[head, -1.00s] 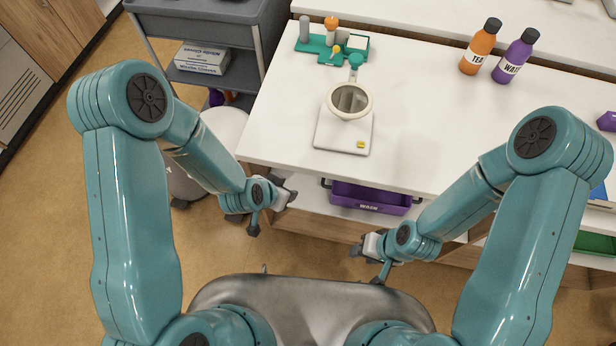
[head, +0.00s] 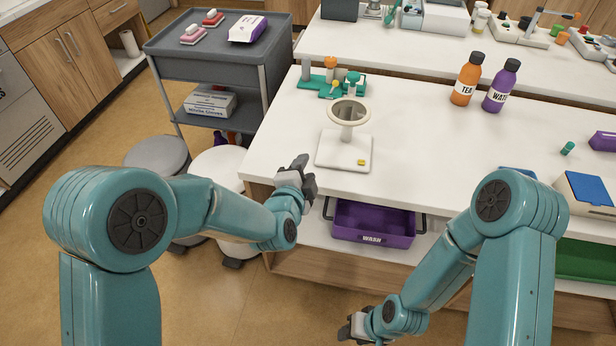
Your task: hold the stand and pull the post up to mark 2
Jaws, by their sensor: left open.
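The stand (head: 333,158) is a flat white base with a yellow tag, on the white table near its front edge. Its short post (head: 347,132) rises from the base and carries a pale round ring or cup at the top. No marks on the post can be read. A teal knob shows just behind the ring. My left gripper (head: 304,172) is open and empty, at the table's front left edge, left of the stand and apart from it. My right gripper (head: 347,328) is low in front of the table, far from the stand; its jaws are too small to judge.
A teal rack (head: 318,82) with small items stands behind the stand. Orange (head: 467,80) and purple (head: 502,86) bottles stand to the right. A purple wash bin (head: 372,222) sits on the shelf below.

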